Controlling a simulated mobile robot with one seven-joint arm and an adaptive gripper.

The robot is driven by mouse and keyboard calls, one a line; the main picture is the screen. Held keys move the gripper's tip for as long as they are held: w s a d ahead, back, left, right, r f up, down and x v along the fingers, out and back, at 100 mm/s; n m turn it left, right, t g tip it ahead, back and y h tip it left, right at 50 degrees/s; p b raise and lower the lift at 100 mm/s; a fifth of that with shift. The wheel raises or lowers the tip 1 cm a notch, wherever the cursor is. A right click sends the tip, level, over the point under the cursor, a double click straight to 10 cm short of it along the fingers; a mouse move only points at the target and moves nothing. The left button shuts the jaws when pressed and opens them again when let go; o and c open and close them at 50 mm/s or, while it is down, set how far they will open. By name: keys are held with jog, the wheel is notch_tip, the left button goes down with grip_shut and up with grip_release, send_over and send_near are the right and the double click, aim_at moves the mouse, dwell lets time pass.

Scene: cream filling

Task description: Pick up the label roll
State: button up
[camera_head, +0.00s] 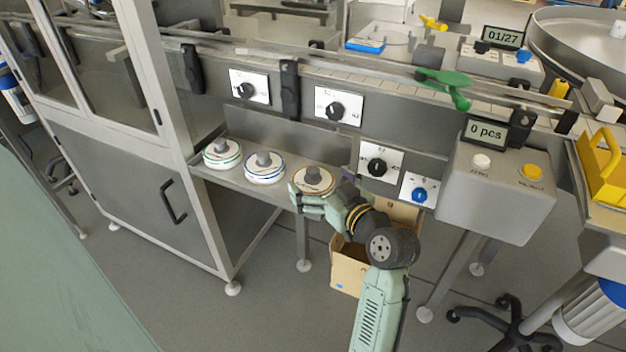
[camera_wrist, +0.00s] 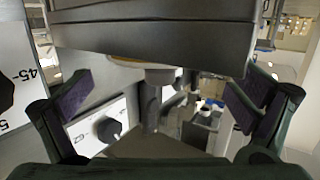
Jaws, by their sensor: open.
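Three label rolls with grey cores lie in a row on the metal shelf (camera_head: 210,172): one with a green edge (camera_head: 222,155), one with a blue edge (camera_head: 264,170), and one with a yellow-brown edge (camera_head: 316,186). My gripper (camera_head: 296,198) is at the front of the yellow-brown roll and partly covers it. In the wrist view my gripper (camera_wrist: 158,98) is open, with its dark-padded fingers wide apart. A tan edge and a grey stub show partly between them, under a dark block; I cannot tell for certain whether they belong to this roll. No grasp is visible.
Panels with black knobs (camera_head: 336,111) stand behind the shelf, with another knob panel (camera_head: 377,167) close right of my gripper. A grey control box (camera_head: 497,190) is further right. An open cardboard box (camera_head: 347,272) is below. A glazed cabinet (camera_head: 150,180) bounds the left.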

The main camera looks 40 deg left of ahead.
aim_at(317, 178)
jog(key=shift+x, duration=1.55)
jog(key=shift+c, duration=0.2)
jog(key=c, duration=1.9)
